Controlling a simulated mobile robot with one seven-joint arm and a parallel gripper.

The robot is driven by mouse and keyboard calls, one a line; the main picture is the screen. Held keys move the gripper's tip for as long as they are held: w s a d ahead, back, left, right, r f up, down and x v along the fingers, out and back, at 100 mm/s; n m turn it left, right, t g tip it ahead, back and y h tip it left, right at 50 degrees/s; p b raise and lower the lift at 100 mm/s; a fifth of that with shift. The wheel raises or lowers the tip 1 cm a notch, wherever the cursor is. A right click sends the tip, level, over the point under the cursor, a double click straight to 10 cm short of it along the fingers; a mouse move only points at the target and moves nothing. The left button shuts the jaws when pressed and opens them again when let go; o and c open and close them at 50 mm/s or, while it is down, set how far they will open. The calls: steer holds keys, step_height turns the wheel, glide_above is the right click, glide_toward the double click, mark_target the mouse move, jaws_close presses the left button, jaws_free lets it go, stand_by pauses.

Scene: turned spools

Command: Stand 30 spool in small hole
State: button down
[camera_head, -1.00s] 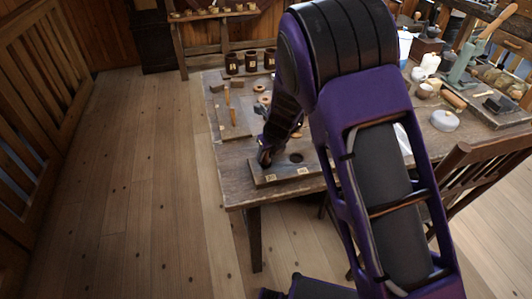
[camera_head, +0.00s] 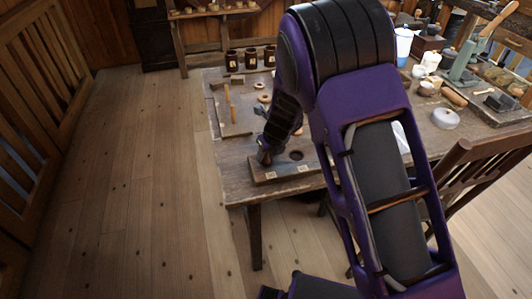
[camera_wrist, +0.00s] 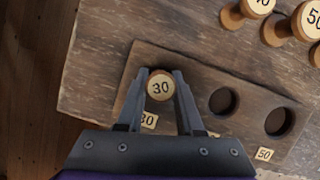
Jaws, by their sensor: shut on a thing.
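My gripper (camera_wrist: 159,88) is shut on the 30 spool (camera_wrist: 160,87), a pale wooden spool whose top reads "30". In the wrist view the spool is seen from above, between the fingers, at the left end of the dark hole board (camera_wrist: 190,72). The board's 30 label (camera_wrist: 148,120) is just below it. The spool covers the spot where the small hole would be, so I cannot tell how deep it sits. Two larger holes are bare: the middle hole (camera_wrist: 224,101) and the right hole (camera_wrist: 279,121). In the head view my gripper (camera_head: 265,155) is at the board's left end.
Other spools, one a 50 spool (camera_wrist: 313,20), stand beyond the board at the upper right of the wrist view. The board lies near the front edge of the table (camera_head: 232,160).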

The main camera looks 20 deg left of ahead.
steer(key=shift+s+d+f, duration=0.1)
steer(key=shift+d+f, duration=0.05)
steer(key=shift+f, duration=0.35)
stand_by(0.7)
steer(key=c, duration=0.7)
jaws_free()
steer(key=shift+r+p, duration=0.3)
steer(key=shift+p, duration=0.15)
steer(key=shift+o, duration=1.2)
steer(key=shift+r+p, duration=0.35)
steer(key=shift+p, duration=0.05)
step_height(320, 180, up, 7)
steer(key=p, duration=0.5)
steer(key=shift+f+p, duration=0.15)
steer(key=shift+p, duration=0.15)
steer(key=shift+r, duration=1.15)
